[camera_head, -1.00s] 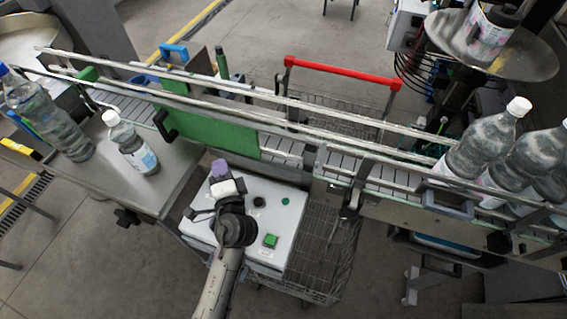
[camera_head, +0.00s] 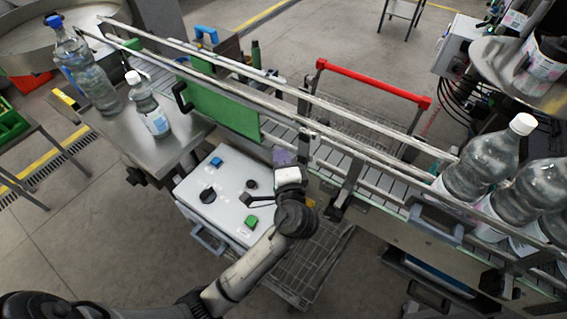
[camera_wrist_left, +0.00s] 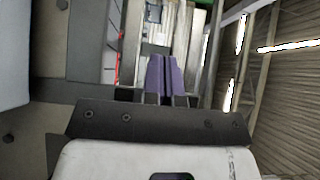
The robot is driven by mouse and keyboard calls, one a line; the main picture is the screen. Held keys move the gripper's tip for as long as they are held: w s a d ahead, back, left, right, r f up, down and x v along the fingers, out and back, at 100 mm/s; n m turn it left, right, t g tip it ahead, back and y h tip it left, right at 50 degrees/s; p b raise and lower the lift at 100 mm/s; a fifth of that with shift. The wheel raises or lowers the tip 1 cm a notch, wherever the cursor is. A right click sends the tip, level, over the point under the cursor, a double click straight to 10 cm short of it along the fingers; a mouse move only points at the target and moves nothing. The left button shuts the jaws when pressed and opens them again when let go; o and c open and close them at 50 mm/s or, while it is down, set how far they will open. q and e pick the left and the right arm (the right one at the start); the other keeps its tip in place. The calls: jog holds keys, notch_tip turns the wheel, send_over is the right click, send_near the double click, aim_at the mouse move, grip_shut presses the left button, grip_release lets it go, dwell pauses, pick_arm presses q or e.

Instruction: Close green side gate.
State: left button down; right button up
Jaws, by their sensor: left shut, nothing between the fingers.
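The green side gate (camera_head: 225,108) is a flat green panel along the near side of the conveyor. A black handle (camera_head: 181,97) is on its left end. I cannot tell whether it is latched. My left gripper (camera_head: 283,158), with purple fingertips, is to the right of the panel, near the conveyor's front edge, apart from the handle. In the left wrist view its purple fingers (camera_wrist_left: 166,76) are together with nothing between them. My right gripper is not in view.
The white control box (camera_head: 225,200) with a green button stands below the panel. A blue-capped bottle (camera_head: 88,75) and a white-capped bottle (camera_head: 147,105) stand on the left metal table. Several large bottles (camera_head: 482,165) stand at the conveyor's right. A red-handled cart (camera_head: 370,82) is behind.

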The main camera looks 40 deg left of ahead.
pick_arm(q)
jog(key=x, duration=0.5)
jog(key=shift+r, duration=0.1)
jog(key=a+p, duration=0.1)
jog(key=a, duration=0.2)
jog(key=shift+w, duration=0.1)
jog(key=shift+a, duration=0.6)
